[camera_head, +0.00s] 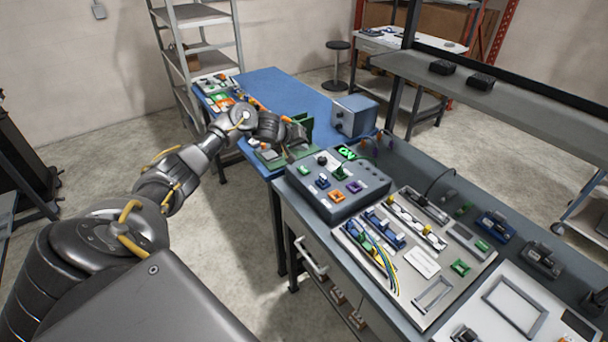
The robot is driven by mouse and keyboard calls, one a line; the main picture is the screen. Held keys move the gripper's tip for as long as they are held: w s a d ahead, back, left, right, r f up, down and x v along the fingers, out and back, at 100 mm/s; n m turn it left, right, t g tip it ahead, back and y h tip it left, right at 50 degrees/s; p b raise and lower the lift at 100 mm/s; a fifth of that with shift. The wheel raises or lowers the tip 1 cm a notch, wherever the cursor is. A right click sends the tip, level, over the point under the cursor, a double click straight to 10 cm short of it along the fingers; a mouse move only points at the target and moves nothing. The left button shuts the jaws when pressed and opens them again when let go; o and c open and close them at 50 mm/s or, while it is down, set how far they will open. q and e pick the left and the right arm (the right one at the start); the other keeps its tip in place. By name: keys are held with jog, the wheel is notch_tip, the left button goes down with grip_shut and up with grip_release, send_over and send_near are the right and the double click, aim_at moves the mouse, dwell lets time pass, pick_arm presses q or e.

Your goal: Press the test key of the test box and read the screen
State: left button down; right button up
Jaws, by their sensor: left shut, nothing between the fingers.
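The test box (345,203) is a dark grey box with a sloped top and several coloured sockets, on the near bench. My right gripper is not in view.
A white board with connectors and coloured wires (415,255) lies right of the test box. A blue-grey box (355,115) stands behind it. A blue table (275,90) adjoins the bench at the back. A raised shelf (500,95) runs along the right.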

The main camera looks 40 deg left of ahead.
pick_arm(q)
jog(key=b, duration=0.5)
send_over(302, 171)
notch_tip(302, 171, down, 5)
jog(key=shift+a+r, duration=0.15)
jog(key=shift+f, duration=0.9)
dwell(0.7)
jog(key=shift+f, duration=0.2)
jog(key=shift+f, duration=0.25)
